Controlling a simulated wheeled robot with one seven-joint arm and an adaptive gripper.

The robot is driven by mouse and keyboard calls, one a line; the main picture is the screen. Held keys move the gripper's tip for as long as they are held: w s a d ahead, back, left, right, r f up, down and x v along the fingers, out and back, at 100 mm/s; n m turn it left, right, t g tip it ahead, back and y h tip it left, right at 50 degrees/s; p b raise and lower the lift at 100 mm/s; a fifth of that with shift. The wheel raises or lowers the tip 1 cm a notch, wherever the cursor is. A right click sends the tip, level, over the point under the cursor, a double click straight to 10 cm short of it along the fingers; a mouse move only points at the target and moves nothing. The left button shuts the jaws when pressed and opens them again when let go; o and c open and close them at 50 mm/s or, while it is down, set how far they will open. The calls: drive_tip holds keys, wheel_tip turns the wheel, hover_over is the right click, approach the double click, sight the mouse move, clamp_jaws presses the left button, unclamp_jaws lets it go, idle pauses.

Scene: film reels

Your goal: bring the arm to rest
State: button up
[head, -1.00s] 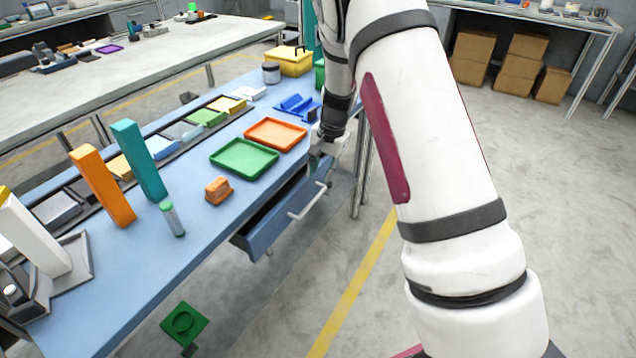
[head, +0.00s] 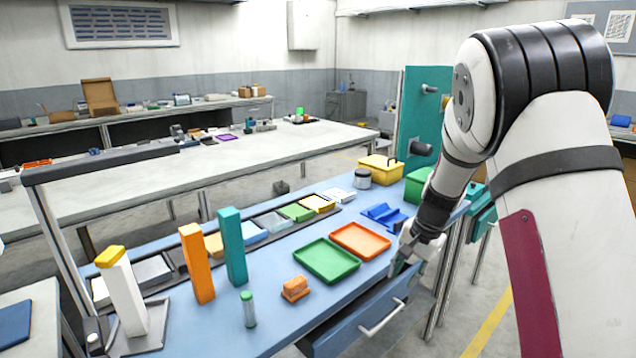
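My arm comes in from the right of the head view and reaches down to the blue bench. My gripper (head: 401,262) is at the bench's front edge, just right of the orange tray and above the right end of the open drawer (head: 350,325). It seems apart from the drawer's pale handle (head: 383,318). Its fingers are small and partly hidden, so I cannot tell whether they are open or shut. I see no object held in it.
The blue bench (head: 278,330) holds an orange tray (head: 360,241), a green tray (head: 326,260), a small orange block (head: 295,288), a green-capped tube (head: 248,309) and tall orange (head: 196,263) and teal (head: 232,247) blocks. A yellow box (head: 380,168) stands behind.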

drive_tip(key=s+a+r+n+t+p, duration=0.1)
drive_tip(key=s+a+r+n+p, duration=0.2)
drive_tip(key=s+r, duration=0.75)
drive_tip(key=s+a+r+n+p, duration=0.2)
drive_tip(key=s+r, duration=0.7)
drive_tip(key=r, duration=0.3)
drive_tip(key=s+r+n+h+p, duration=0.1)
drive_tip(key=s+r+n+p, duration=0.1)
drive_tip(key=s, duration=0.8)
drive_tip(key=s+r+n+t+p, duration=0.1)
drive_tip(key=s+r, duration=0.3)
drive_tip(key=s, duration=0.6)
drive_tip(key=shift+s+r+n+h+p, duration=0.3)
drive_tip(key=shift+s+n+h+p, duration=0.1)
drive_tip(key=shift+n+p, duration=0.45)
